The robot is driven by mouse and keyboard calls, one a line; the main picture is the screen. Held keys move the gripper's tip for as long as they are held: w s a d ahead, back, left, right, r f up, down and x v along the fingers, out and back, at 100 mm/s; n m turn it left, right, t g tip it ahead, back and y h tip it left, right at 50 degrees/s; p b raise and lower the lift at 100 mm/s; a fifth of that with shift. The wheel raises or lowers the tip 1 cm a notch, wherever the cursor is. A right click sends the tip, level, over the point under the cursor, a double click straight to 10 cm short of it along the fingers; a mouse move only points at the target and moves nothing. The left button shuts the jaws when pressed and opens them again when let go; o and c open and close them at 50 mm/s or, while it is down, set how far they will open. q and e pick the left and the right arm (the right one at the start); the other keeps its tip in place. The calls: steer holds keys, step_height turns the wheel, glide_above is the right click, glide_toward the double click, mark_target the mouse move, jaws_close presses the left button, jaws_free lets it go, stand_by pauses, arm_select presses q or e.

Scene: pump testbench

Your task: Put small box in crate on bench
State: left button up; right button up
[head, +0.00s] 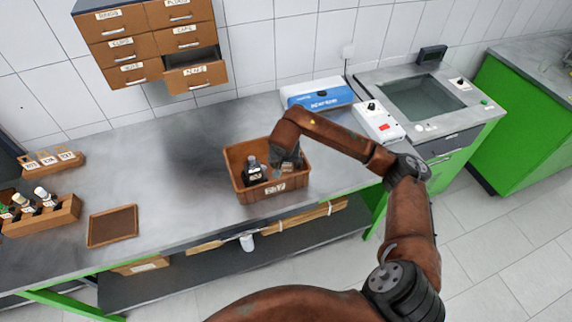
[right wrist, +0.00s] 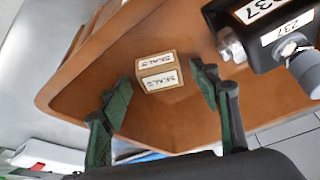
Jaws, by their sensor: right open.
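The brown crate (head: 245,194) stands on the grey bench (head: 185,165) near its front edge. My right arm reaches over it, and my right gripper (head: 287,162) is down inside its right half. In the right wrist view, the small box (right wrist: 160,80), tan with white "SEALS" labels, is inside the crate (right wrist: 120,35), apparently on its floor. It sits between the fingers of the open right gripper (right wrist: 162,86), with a gap on both sides. In the head view the gripper hides the box. My left gripper is not in view.
A black part labelled 237 (right wrist: 270,30) shares the crate, on its left in the head view (head: 254,170). Behind are a blue box (head: 320,94) and a white device (head: 379,122). A brown tray (head: 113,226) lies left. Drawers (head: 150,40) hang above, one pulled out.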

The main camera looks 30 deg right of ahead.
steer(key=v, duration=1.1)
steer(key=shift+c, duration=0.4)
stand_by(0.6)
